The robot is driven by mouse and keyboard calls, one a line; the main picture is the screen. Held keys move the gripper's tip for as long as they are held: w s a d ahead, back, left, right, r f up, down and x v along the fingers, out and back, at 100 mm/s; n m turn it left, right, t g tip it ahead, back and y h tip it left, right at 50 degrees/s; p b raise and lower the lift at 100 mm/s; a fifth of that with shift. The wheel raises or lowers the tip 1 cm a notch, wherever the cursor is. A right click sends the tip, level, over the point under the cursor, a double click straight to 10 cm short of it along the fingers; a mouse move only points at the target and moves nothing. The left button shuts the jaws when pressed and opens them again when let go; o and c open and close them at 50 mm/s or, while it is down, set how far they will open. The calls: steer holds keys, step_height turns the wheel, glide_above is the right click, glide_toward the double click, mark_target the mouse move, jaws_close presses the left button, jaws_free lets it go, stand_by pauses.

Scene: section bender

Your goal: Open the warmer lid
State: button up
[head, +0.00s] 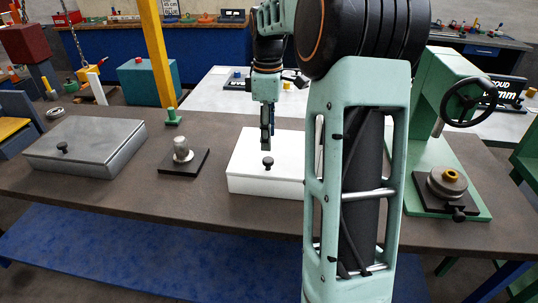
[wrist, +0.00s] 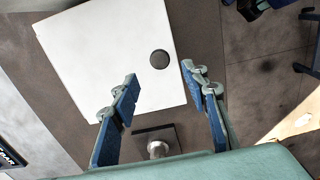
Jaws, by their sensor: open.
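A white box (head: 245,178) with a dark round knob (head: 267,162) on its sloping top stands on the brown workbench (head: 150,210). A grey metal box (head: 100,140) with a black knob (head: 62,147) stands at the left. I cannot tell from markings which one is the warmer; both lids look shut. My gripper (head: 267,142) is open and empty, pointing down just above the white box's knob. In the wrist view my open fingers (wrist: 160,80) lie either side of a line to the knob (wrist: 160,59), which appears beyond their tips. My arm hides the white box's right side.
A metal cylinder on a black plate (head: 182,162) stands between the two boxes. A green post foot (head: 173,117) is behind it. A green press with a handwheel (head: 470,108) stands at the right. Bare bench lies in front of the boxes.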

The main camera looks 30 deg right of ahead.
mark_target(268, 159)
step_height(268, 159, down, 7)
stand_by(0.3)
jaws_close()
stand_by(0.3)
